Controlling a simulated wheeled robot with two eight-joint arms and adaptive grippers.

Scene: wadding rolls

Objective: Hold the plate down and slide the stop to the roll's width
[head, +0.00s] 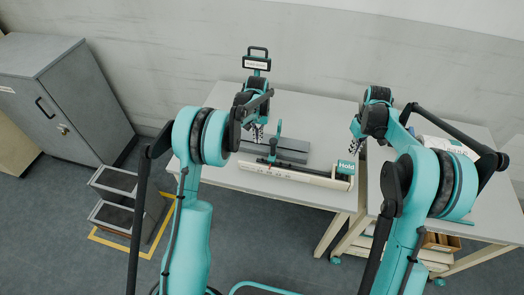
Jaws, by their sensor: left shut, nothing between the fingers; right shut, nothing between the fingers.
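A long, low gauge with a pale marked front rail (285,176) lies on the light grey table (315,110). A teal plate marked "Hold" (346,167) stands at its right end. A teal upright piece (279,130), perhaps the stop's handle, rises from a dark part on the rail, left of the middle. A grey block (292,146) lies behind the rail; I cannot tell whether it is the roll. My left gripper (257,133) is shut and empty, left of the teal upright. My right gripper (356,131) is shut and empty, above and behind the "Hold" plate, apart from it.
A sign on a stand (256,63) rises behind my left gripper. A second table (482,215) at the right carries a white item (428,142), partly hidden by my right arm. A grey cabinet (62,100) and steps (112,216) stand at the left. The back of the table is clear.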

